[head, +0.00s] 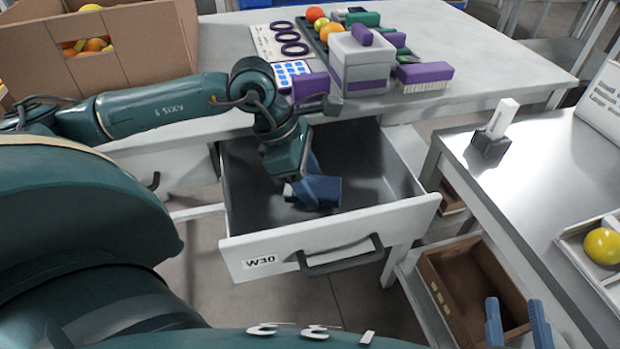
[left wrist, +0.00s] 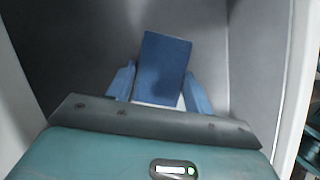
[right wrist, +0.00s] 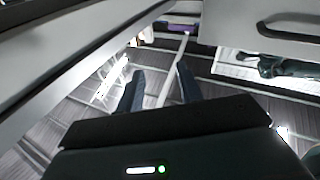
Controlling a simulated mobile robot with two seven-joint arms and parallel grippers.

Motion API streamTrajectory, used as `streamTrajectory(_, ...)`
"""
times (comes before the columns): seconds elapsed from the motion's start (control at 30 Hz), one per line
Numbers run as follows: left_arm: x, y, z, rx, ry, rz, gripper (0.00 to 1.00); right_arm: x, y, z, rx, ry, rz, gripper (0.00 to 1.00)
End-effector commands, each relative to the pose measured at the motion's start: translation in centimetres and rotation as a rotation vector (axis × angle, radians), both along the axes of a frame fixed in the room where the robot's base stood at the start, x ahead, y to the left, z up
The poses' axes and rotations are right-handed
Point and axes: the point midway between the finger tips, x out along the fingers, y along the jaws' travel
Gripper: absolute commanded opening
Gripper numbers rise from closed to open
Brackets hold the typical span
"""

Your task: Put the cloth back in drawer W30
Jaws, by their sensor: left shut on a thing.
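Drawer W30 (head: 335,240) is pulled open under the table, with its label on the front panel and a dark handle. My left arm reaches down into it. My left gripper (left wrist: 157,92) is shut on the folded blue cloth (left wrist: 161,66), inside the drawer walls. The cloth also shows in the head view (head: 322,189), low over the drawer floor; whether it touches the floor I cannot tell. Apart from the cloth, the drawer looks empty. My right gripper (head: 519,322) is open and empty at the lower right, away from the drawer; its fingers stand apart in the right wrist view (right wrist: 160,85).
The table (head: 225,40) above the drawer holds a grey box (head: 361,70), purple brushes (head: 425,72) and a cardboard box (head: 105,50) of fruit. A metal side table (head: 540,165) stands at the right. A brown bin (head: 440,270) sits low beside the drawer.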

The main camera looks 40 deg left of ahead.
Motion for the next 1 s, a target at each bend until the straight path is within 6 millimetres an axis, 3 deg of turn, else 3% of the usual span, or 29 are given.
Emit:
streamTrajectory(0.17,0.0,0.0,-0.2,0.0,0.0,0.0,0.34,0.0,0.1,0.6,0.012,-0.01,0.006,0.36)
streamTrajectory(0.2,0.0,0.0,-0.2,0.0,0.001,0.0,0.55,0.0,0.2,0.6,0.012,-0.01,0.006,0.36)
streamTrajectory(0.43,0.0,0.0,-0.2,0.0,0.0,0.0,0.74,0.0,0.2,0.5,0.012,-0.011,0.008,0.36)
streamTrajectory(0.77,0.0,0.0,0.4,0.0,0.0,0.0,0.74,0.0,0.2,1.0,0.005,-0.013,0.007,0.36)
streamTrajectory(0.87,0.0,0.0,1.5,0.0,-0.001,0.0,0.74,0.0,0.1,1.9,-0.015,-0.025,0.003,0.36)
streamTrajectory(1.0,-0.5,1.1,4.0,0.003,-0.004,0.003,0.74,0.0,-0.2,1.2,-0.053,-0.019,-0.006,0.36)
